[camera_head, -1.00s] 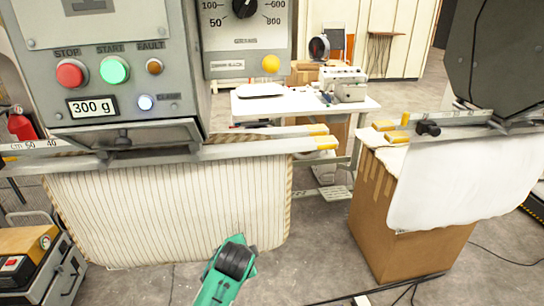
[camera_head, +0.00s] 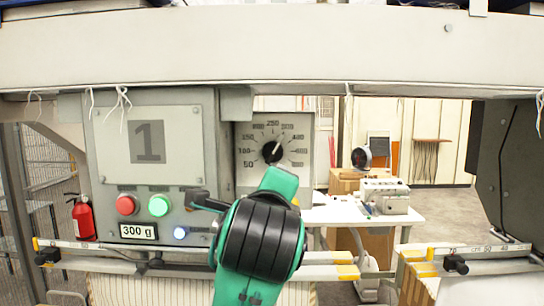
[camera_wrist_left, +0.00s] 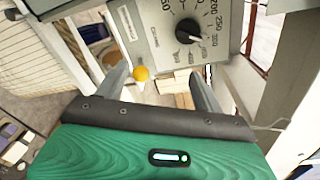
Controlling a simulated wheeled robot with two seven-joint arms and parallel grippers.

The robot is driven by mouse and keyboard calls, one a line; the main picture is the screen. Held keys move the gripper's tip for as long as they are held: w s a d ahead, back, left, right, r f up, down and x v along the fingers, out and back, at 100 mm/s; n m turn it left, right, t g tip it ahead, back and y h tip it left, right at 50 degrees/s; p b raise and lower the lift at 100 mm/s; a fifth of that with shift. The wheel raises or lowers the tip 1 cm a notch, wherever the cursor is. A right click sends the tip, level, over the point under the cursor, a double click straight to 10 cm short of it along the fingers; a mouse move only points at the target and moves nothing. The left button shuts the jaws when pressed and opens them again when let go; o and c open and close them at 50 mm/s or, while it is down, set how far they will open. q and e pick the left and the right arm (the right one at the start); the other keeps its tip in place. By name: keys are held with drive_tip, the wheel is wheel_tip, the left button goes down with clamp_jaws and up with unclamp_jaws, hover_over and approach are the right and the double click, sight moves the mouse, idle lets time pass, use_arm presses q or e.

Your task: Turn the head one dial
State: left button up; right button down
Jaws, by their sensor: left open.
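The head one dial is a black knob (camera_head: 272,152) on a grey plate with a printed gram scale, right of the panel (camera_head: 149,142) marked 1. Its pointer is tilted up and right. In the left wrist view the knob (camera_wrist_left: 187,31) lies beyond the fingertips, apart from them. My left gripper (camera_wrist_left: 163,78) is open, with nothing between its fingers. An orange button (camera_wrist_left: 141,73) shows beyond and between them. In the head view my green and black left arm rises below the dial and mostly hides the gripper. My right gripper is not in view.
Red (camera_head: 126,204) and green (camera_head: 158,205) buttons and a 300 g display (camera_head: 138,231) sit left of my arm. A wide pale beam (camera_head: 270,50) crosses above the dial. Rails run below. A white table (camera_head: 400,220) stands behind, right.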

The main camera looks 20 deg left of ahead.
use_arm(q)
wheel_tip(320, 180, up, 5)
drive_tip(key=s+t, duration=0.1)
drive_tip(key=s, duration=0.1)
drive_tip(key=b, duration=0.4)
approach(271, 154)
drive_tip(key=shift+m+y, duration=0.3)
drive_tip(key=shift+m, duration=0.1)
drive_tip(key=p+x, duration=0.5)
drive_tip(key=x, duration=0.2)
drive_tip(key=shift+w+r, duration=0.15)
drive_tip(key=shift+r, duration=0.05)
drive_tip(key=shift+w+a+f, duration=0.15)
drive_tip(key=shift+w, duration=0.45)
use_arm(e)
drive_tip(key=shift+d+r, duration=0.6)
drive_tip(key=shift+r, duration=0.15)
use_arm(q)
drive_tip(key=c, duration=1)
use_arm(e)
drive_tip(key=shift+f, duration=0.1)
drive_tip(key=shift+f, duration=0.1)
